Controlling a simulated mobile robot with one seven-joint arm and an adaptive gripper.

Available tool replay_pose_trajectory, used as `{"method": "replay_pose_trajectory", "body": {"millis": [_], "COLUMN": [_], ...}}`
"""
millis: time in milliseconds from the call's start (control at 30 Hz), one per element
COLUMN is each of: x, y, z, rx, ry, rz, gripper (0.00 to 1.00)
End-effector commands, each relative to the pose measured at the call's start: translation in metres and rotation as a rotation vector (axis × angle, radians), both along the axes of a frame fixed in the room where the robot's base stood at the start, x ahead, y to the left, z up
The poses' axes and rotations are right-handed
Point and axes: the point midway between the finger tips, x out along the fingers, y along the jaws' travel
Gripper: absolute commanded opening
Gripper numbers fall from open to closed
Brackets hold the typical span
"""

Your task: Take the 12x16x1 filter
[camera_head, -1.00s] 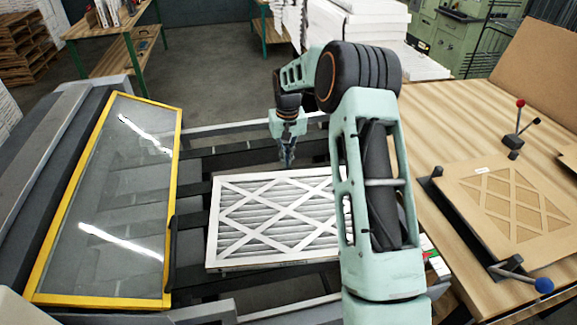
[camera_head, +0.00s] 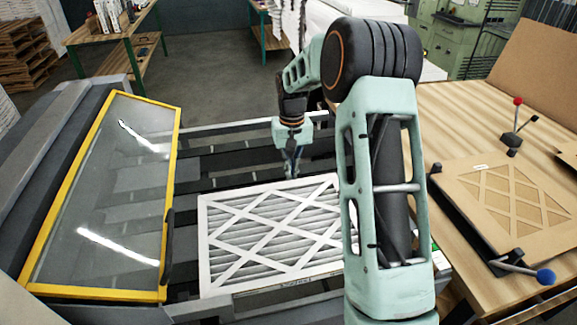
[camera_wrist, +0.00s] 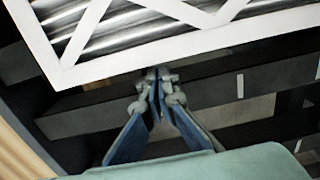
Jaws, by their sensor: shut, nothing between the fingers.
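The filter (camera_head: 262,238) has a white frame with white diagonal strips over grey pleats. It lies flat on the dark slatted conveyor, and my arm hides its right edge in the head view. Dark, blurred lettering shows on its front side. My gripper (camera_head: 292,172) points down at the filter's far edge, shut and empty. In the wrist view, the shut fingertips (camera_wrist: 157,75) show close to the white edge of the filter (camera_wrist: 150,62). I cannot tell whether they touch it.
A yellow-framed glass panel (camera_head: 105,200) stands left of the filter. A wooden bench (camera_head: 450,110) on the right holds a cardboard piece (camera_head: 505,200) in a fixture with a blue-knobbed lever (camera_head: 530,270). The conveyor slats (camera_head: 225,160) behind the filter are bare.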

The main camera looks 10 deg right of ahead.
Motion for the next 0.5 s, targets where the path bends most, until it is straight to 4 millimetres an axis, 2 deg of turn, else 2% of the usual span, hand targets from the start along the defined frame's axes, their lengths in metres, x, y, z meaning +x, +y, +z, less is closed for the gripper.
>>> {"method": "replay_pose_trajectory", "body": {"millis": [167,500], "x": [0.001,0.000], "y": [0.000,0.000], "z": [0.026,0.095], "rx": [0.000,0.000], "ry": [-0.005,-0.002], "rz": [0.000,-0.001], "gripper": [0.00,0.00]}}
